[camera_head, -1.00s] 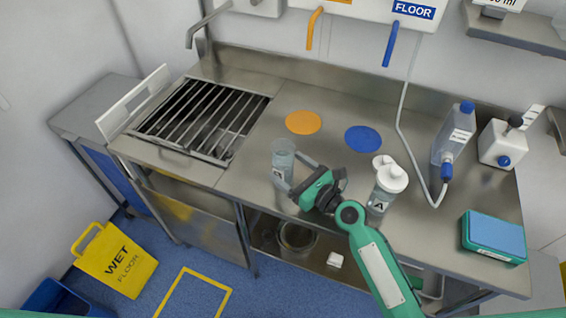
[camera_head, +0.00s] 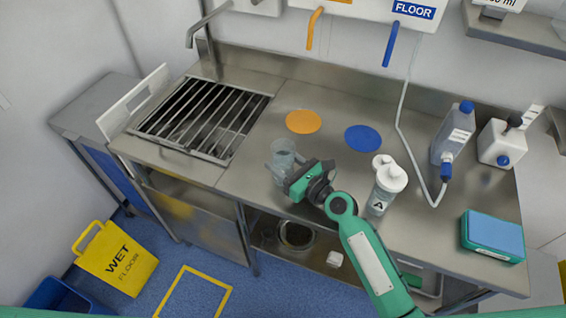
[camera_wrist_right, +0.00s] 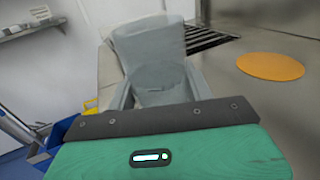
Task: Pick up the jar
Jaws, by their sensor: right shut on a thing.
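The jar (camera_head: 283,152) is a clear, greyish see-through vessel at the front of the steel counter, left of the white-capped bottle. My right gripper (camera_head: 281,172) is shut on it, with its fingers at the jar's sides. In the right wrist view the jar (camera_wrist_right: 152,50) stands upright between the two fingers (camera_wrist_right: 158,95). The gripper body hides its lower part, so I cannot tell whether its base touches the counter. My left gripper is not in view.
A bottle marked A (camera_head: 384,190) stands close to the right of my right gripper. An orange disc (camera_head: 303,121) and a blue disc (camera_head: 363,138) lie behind. A sink grate (camera_head: 203,118) is at left. A teal box (camera_head: 493,236) sits at right.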

